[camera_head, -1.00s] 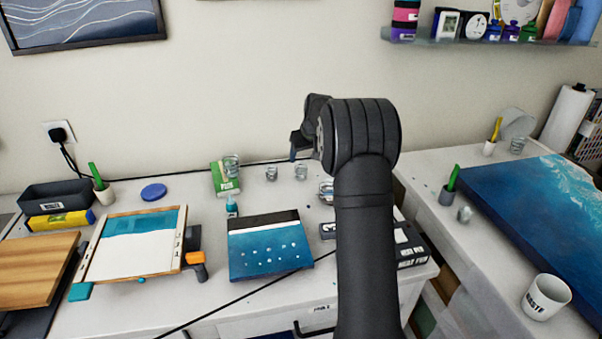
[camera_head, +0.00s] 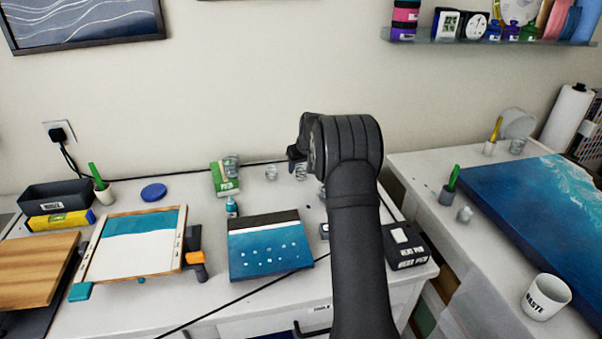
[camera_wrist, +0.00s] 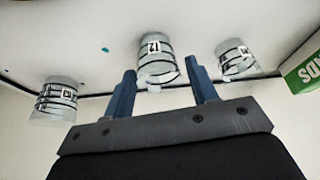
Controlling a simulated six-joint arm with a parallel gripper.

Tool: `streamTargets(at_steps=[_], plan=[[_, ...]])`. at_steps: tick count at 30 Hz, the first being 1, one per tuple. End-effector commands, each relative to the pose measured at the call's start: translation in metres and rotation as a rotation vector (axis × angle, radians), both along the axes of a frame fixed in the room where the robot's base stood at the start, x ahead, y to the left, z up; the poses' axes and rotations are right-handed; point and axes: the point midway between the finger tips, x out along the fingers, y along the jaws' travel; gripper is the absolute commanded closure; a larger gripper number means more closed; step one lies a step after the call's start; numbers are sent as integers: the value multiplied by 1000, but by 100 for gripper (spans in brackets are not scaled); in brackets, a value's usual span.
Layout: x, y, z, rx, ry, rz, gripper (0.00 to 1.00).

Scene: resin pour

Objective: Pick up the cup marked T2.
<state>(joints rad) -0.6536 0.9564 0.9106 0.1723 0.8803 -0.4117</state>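The cup marked T2 (camera_wrist: 157,62) is a clear cup with dark bands and a white label, near the top middle of the wrist view. My gripper (camera_wrist: 164,88) is open, its two blue-grey fingers spread to either side of the cup in that view, with a gap on both sides. The cup's near rim shows between the fingertips; I cannot tell how deep they reach. In the head view my gripper (camera_head: 297,155) is just above a clear cup (camera_head: 300,172), probably the same one, which stands on the table toward the wall.
Similar cups stand on both sides in the wrist view, left (camera_wrist: 55,100) and right (camera_wrist: 236,58). A green box (camera_wrist: 303,66) is at its right edge. In the head view, a blue panel (camera_head: 268,250) and a heat pen box (camera_head: 407,246) lie nearer the front.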

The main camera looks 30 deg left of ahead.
Motion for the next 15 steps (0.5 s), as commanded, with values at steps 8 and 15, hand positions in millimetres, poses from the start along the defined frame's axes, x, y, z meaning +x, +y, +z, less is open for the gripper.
streamTargets(at_steps=[8,15], plan=[[0,0,0,0,0,0,81],[0,0,4,0,0,0,81]])
